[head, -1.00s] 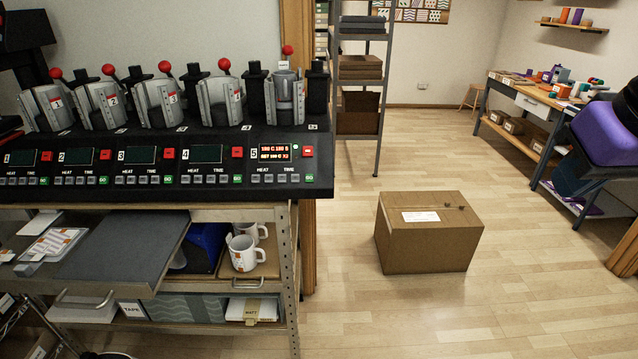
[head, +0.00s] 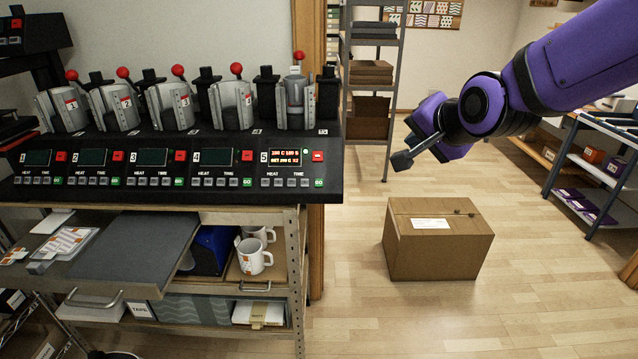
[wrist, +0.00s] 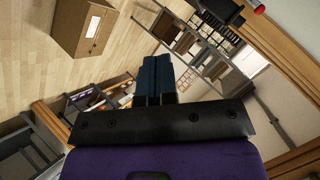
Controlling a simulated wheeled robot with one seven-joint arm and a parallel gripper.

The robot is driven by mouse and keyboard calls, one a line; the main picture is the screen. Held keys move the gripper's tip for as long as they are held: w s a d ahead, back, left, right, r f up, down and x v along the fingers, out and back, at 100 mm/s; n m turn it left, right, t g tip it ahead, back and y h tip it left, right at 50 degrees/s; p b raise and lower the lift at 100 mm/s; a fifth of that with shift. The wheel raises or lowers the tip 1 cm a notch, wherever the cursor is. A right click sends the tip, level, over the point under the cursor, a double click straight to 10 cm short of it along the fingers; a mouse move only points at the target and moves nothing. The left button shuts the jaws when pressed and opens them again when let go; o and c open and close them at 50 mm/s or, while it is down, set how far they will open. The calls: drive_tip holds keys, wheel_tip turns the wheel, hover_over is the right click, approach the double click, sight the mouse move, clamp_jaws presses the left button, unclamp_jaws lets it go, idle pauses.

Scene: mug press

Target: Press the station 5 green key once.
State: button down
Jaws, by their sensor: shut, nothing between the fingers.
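The mug press bench holds a black control panel (head: 170,170) with several numbered stations. Station 5 is at its right end, with a lit orange display (head: 286,157) and a mug clamped in the press (head: 297,95) above it. The station 5 green key (head: 319,183) is at the panel's lower right corner, right of the grey keys. My gripper (head: 400,161) is shut and empty, in the air to the right of the panel and apart from it. In the wrist view the shut fingers (wrist: 156,75) point away from the camera.
A cardboard box (head: 438,240) stands on the floor right of the bench. White mugs (head: 253,257) sit on the shelf below the panel. A metal rack (head: 370,90) stands behind my gripper. The air between gripper and panel looks clear.

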sight(318, 181)
drive_tip(key=w+a+f+m+t+y, duration=0.2)
drive_tip(key=w+a+f+m, duration=0.1)
drive_tip(key=a, duration=0.5)
drive_tip(key=w+a+f+m+t+y, duration=0.2)
drive_tip(key=w+a+f+m, duration=0.2)
drive_tip(key=a+f, duration=0.4)
drive_tip(key=shift+a+m+t+y, duration=0.3)
drive_tip(key=shift+a+m+y, duration=0.15)
drive_tip(key=shift+a, duration=0.35)
drive_tip(key=shift+w+f, duration=0.1)
drive_tip(key=shift+w+d+f, duration=0.15)
drive_tip(key=shift+w+f, duration=2.8)
drive_tip(key=shift+w, duration=0.25)
drive_tip(key=shift+w+f, duration=0.1)
drive_tip(key=shift+w+f, duration=0.15)
drive_tip(key=shift+w, duration=0.05)
drive_tip(key=shift+w+f, duration=0.3)
drive_tip(key=shift+s+r, duration=0.6)
drive_tip(key=shift+s, duration=0.05)
